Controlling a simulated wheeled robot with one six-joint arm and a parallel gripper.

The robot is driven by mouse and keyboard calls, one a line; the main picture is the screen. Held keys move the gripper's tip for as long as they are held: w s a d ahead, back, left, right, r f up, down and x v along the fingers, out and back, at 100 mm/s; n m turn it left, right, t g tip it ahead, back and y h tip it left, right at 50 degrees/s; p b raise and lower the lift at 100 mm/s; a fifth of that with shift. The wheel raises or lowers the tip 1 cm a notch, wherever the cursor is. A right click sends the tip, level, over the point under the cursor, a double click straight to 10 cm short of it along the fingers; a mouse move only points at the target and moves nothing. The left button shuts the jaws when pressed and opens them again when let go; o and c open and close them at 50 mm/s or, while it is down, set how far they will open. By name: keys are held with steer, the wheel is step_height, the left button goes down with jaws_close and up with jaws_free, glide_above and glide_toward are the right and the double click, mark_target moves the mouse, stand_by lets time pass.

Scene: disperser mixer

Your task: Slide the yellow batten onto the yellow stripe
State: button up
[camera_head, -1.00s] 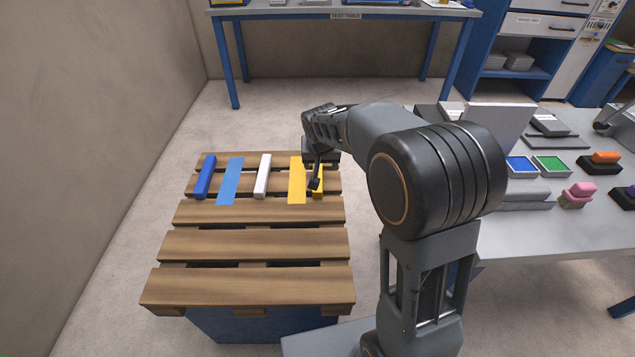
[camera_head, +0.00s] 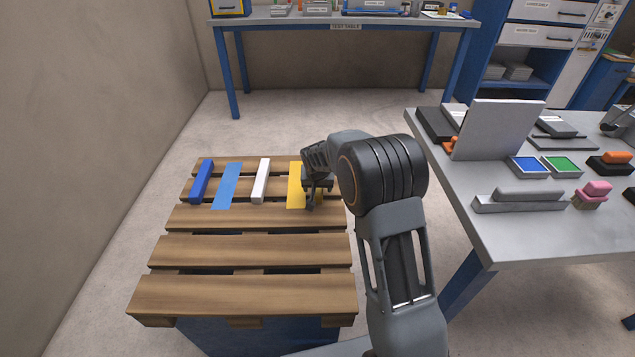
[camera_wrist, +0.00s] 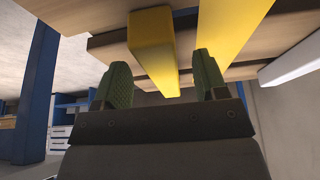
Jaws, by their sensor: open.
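The yellow batten (camera_wrist: 151,45) shows in the wrist view, its near end lying between the fingertips of my gripper (camera_wrist: 160,78). The jaws are open, one finger to each side, and I see no clear contact. In the head view my gripper (camera_head: 314,195) is over the pallet's right side and hides most of the batten. The flat yellow stripe (camera_head: 296,183) lies on the slats just left of my gripper. It also shows in the wrist view (camera_wrist: 236,38), to the right of the batten.
The wooden pallet (camera_head: 243,294) also carries a white batten (camera_head: 261,181), a blue stripe (camera_head: 227,186) and a blue batten (camera_head: 201,181). A grey table (camera_head: 530,231) with ink pads and blocks stands at right. The pallet's front slats are clear.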

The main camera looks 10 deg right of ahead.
mark_target(296, 192)
steer(key=shift+x, duration=1)
steer(key=c, duration=1.1)
steer(key=shift+w+a+b, duration=0.25)
steer(key=shift+w+a, duration=0.05)
steer(key=shift+a, duration=0.9)
steer(key=shift+w+a+b, duration=0.25)
steer(key=shift+a, duration=0.9)
steer(key=shift+w+a+b, duration=0.25)
steer(key=shift+w+a, duration=0.05)
steer(key=shift+a, duration=0.9)
steer(key=o, duration=1.1)
steer(key=shift+r, duration=0.1)
